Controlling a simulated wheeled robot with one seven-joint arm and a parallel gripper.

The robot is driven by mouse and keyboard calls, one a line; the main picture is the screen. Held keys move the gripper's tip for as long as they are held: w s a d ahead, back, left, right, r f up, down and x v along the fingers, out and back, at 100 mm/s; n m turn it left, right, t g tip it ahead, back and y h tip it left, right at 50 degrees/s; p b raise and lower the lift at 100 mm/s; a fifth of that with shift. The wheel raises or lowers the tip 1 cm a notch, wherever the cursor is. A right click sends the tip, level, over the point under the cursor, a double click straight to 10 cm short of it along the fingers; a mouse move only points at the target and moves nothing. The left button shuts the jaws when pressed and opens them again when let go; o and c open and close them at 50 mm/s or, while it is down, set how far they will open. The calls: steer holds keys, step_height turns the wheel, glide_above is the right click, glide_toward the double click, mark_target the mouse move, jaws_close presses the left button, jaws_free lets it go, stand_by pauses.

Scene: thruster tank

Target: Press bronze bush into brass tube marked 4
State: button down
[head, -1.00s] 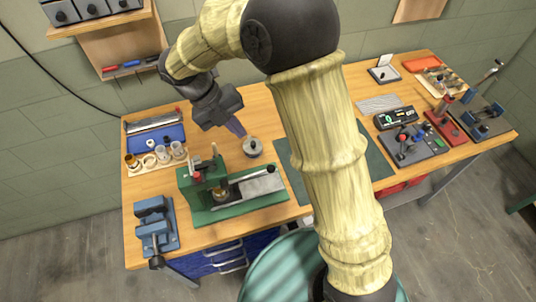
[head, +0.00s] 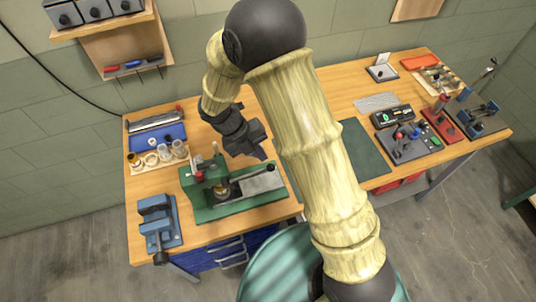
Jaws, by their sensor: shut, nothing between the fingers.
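My gripper (head: 260,154) is shut and empty, pointing down behind the green press (head: 238,205). A small brass-coloured piece (head: 221,191) sits under the ram of the press; I cannot tell whether it is tube, bush or both. A light wooden rack (head: 158,168) at the back left holds several small round parts, one of them brown-gold (head: 134,160). Any number markings are too small to read, so I cannot pick out the tube marked 4. The bronze bush cannot be told apart for certain.
A blue vise (head: 157,225) stands at the front left. A blue tray (head: 157,137) lies behind the rack. A dark green mat (head: 363,152) is partly behind my arm. A grey control panel (head: 408,145) and a red fixture (head: 443,122) stand at the right.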

steer(key=shift+p+x, duration=0.3)
steer(key=shift+x, duration=0.95)
steer(key=shift+s+a+f, duration=0.1)
steer(key=shift+s+a, duration=0.15)
steer(key=shift+s, duration=0.05)
steer(key=shift+d, duration=0.1)
